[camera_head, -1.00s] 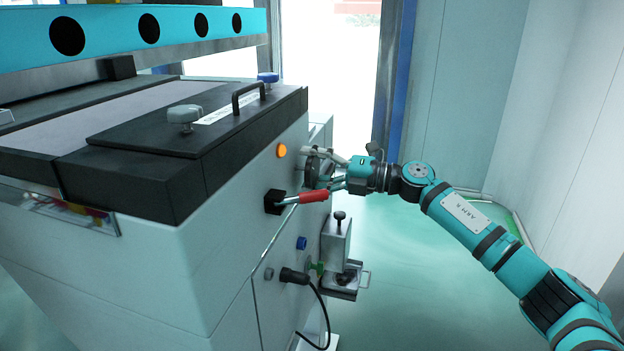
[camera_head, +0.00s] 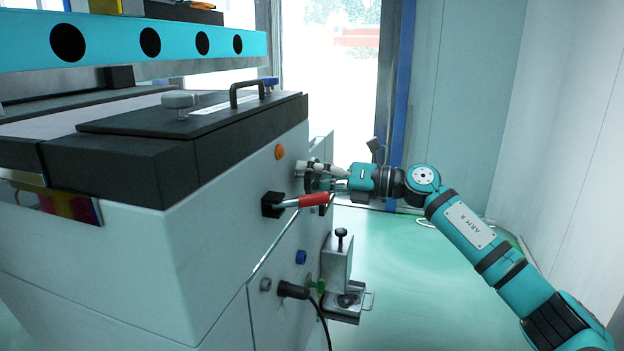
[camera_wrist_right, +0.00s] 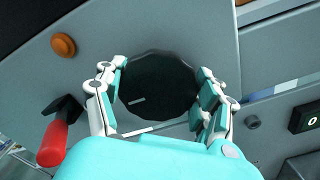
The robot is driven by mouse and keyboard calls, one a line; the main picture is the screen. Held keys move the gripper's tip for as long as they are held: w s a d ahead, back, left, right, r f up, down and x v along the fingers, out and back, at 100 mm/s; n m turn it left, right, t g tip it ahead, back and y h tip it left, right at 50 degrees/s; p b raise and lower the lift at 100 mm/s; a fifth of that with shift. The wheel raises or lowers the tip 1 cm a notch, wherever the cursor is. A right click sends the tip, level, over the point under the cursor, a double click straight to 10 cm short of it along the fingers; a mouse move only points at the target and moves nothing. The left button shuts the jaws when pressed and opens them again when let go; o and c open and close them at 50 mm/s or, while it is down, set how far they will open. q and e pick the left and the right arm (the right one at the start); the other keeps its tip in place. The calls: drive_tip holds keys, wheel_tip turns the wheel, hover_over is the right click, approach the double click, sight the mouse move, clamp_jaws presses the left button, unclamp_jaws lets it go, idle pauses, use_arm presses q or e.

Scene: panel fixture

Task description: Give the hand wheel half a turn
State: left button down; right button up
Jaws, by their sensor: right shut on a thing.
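The hand wheel (camera_wrist_right: 158,90) is a dark round wheel with a pale mark on its face, low left of its middle in the right wrist view. It sits on the side panel of the grey cabinet. My right gripper (camera_wrist_right: 163,95) has one finger on each side of the wheel and is shut on its rim. In the head view my right gripper (camera_head: 322,177) reaches the panel from the right and hides most of the wheel. My left gripper is not in view.
A red-handled lever (camera_head: 312,200) sticks out just below my right gripper. An orange button (camera_head: 279,152) is above left of it. A bracket with a clamp screw (camera_head: 340,275) and a black cable plug (camera_head: 292,290) are lower down. Open floor lies to the right.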

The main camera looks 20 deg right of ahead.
drive_tip(key=shift+f, duration=0.25)
drive_tip(key=o, duration=1.2)
drive_tip(key=shift+r, duration=0.15)
drive_tip(key=shift+c, duration=0.2)
drive_tip(key=v, duration=1.2)
